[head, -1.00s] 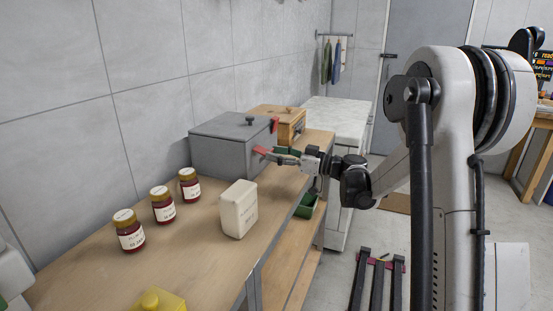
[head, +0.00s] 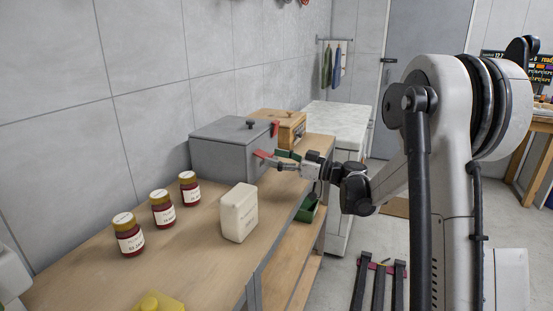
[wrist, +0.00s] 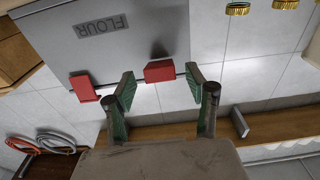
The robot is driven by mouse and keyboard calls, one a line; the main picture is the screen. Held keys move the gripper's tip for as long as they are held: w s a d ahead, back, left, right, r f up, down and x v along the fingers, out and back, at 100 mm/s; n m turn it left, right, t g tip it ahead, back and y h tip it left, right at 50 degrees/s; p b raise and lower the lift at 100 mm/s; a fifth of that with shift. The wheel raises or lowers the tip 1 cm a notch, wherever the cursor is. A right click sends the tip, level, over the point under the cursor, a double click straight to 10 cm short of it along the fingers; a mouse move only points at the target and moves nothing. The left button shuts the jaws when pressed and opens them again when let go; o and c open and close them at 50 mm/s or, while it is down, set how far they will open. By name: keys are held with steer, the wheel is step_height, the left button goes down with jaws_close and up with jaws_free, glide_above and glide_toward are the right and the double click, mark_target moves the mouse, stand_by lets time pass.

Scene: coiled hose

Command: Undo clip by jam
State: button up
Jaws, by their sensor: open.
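A grey box (head: 222,157) with a black knob on its lid stands on the bench; the wrist view shows its FLOUR label (wrist: 102,25). It has two red clips on its front edge. The clip nearer the jam (head: 264,155) sticks out from the box; in the wrist view this clip (wrist: 159,71) lies between and just beyond my fingertips. The other clip (head: 275,128) looks upright against the box; it also shows in the wrist view (wrist: 84,88). My gripper (wrist: 160,92) is open, with green-padded fingers either side of the jam-side clip. Contact cannot be told.
Several jam jars (head: 163,209) stand left of the box by the wall. A cream container (head: 239,213) stands near the bench's front edge. A wooden box (head: 277,124) sits behind the grey one. A green bin (head: 307,208) is below the bench edge.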

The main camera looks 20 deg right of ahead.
steer(key=v, duration=1.2)
steer(key=shift+c, duration=0.2)
steer(key=shift+a+r, duration=0.1)
steer(key=shift+r, duration=0.05)
steer(key=c, duration=0.3)
steer(key=w+a+r+g+p, duration=0.1)
steer(key=p, duration=0.1)
steer(key=w+a+r+g+h+p, duration=0.1)
steer(key=p, duration=0.1)
steer(key=w+a+r+g+h+p, duration=0.1)
steer(key=a+p, duration=0.1)
steer(key=p, duration=0.1)
steer(key=shift+a+r, duration=0.1)
jaws_close()
step_height(320, 180, up, 14)
steer(key=w+a+g+h+p, duration=0.2)
steer(key=g+h+p, duration=0.65)
steer(key=p, duration=0.85)
steer(key=w+a+f+t+h+p, duration=0.1)
steer(key=w+a+f+t, duration=0.1)
steer(key=f, duration=1.1)
steer(key=shift+w+a+p, duration=0.3)
steer(key=shift+w+a, duration=0.3)
steer(key=shift+a, duration=0.3)
